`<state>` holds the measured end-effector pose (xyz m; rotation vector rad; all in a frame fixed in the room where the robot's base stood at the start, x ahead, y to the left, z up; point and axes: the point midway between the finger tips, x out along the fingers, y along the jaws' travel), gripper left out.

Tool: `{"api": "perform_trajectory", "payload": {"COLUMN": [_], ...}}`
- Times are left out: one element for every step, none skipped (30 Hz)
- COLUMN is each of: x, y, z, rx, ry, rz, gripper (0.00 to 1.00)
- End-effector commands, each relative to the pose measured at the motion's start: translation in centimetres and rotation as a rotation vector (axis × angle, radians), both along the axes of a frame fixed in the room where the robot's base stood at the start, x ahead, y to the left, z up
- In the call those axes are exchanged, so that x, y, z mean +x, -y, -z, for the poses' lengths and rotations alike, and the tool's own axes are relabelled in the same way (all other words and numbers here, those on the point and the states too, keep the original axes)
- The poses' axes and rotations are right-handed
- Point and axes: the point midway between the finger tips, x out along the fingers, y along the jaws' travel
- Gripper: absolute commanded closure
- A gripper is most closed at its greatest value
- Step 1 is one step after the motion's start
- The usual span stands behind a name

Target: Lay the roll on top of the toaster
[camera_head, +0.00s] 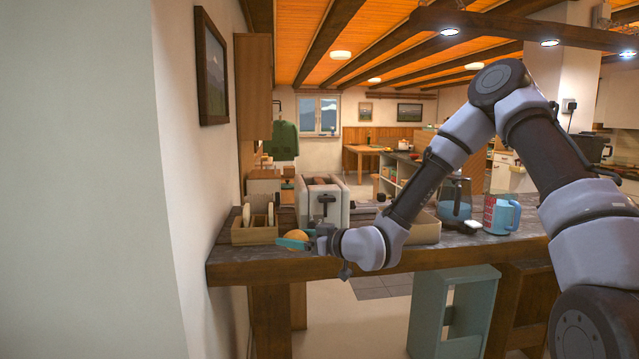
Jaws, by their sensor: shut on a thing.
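The roll (297,237) is a small round golden-brown bun near the front edge of the counter. My gripper (291,243), with teal fingers, is shut on it; the fingers hide its lower part. I cannot tell whether the roll touches the counter. The toaster (339,208) is a pale grey box with a dark lever on its near face. It stands on the counter just behind and slightly right of my gripper, with its top higher than the roll. The roll is apart from the toaster's top.
A wooden rack (254,236) with upright pale discs stands left of my gripper, near the wall. My arm partly hides a shallow wooden box (428,230). A glass kettle (455,203) and a blue jug (506,215) stand further right. A teal stool (428,315) is below the counter (235,265).

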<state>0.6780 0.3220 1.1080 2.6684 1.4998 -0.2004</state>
Motion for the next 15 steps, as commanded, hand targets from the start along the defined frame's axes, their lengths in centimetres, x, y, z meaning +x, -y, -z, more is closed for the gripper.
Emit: {"api": "perform_trajectory", "payload": {"x": [0.4, 0.7, 1.0, 1.3, 1.7, 2.1, 2.5, 2.9, 3.6, 4.0, 4.5, 5.2, 5.6, 6.1, 6.8], "y": [1.4, 2.2, 3.3, 4.3, 5.4, 6.8, 8.2, 9.5, 11.6, 13.1, 14.7, 16.8, 18.3, 19.8, 21.9], "z": [0.4, 0.6, 0.8, 1.1, 1.3, 1.7, 2.0, 2.3, 2.8, 3.2, 3.5, 4.0, 4.4, 4.7, 5.2], "rx": [-0.002, -0.001, -0.001, -0.002, -0.002, -0.002, -0.002, -0.002, -0.002, -0.003, -0.002, -0.001, -0.003, -0.002, -0.001], "ry": [-0.001, -0.002, -0.001, -0.003, -0.003, -0.003, -0.005, -0.004, -0.004, -0.004, -0.003, -0.004, -0.003, -0.003, -0.003], "rz": [0.031, 0.053, 0.079, 0.102, 0.129, 0.163, 0.199, 0.23, 0.28, 0.319, 0.357, 0.408, 0.446, 0.484, 0.534], "gripper": [0.5, 0.5, 0.5, 0.5, 0.5, 0.5, 0.5, 0.5, 0.5, 0.5, 0.5, 0.5, 0.5, 0.5, 0.5]}}
